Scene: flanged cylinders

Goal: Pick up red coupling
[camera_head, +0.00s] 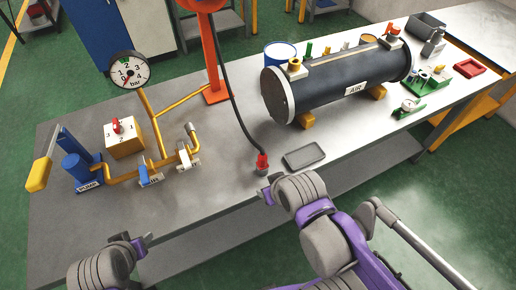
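The red coupling (262,161) stands at the lower end of a black hose (236,107), near the front edge of the grey workbench (217,187). A small dark piece shows just under its red part. My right gripper (268,186) is just below the coupling in the picture, close to it, and does not appear to hold it. My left gripper (145,242) is at the lower left, in front of the bench edge and well away from the coupling. The fingers of both grippers are small and seen at an angle, so their opening is unclear.
A dark grey tray (304,156) lies right of the coupling. A black AIR tank (338,82) lies behind it. An orange stand (215,92) is behind. Bench between pipes and coupling is clear.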

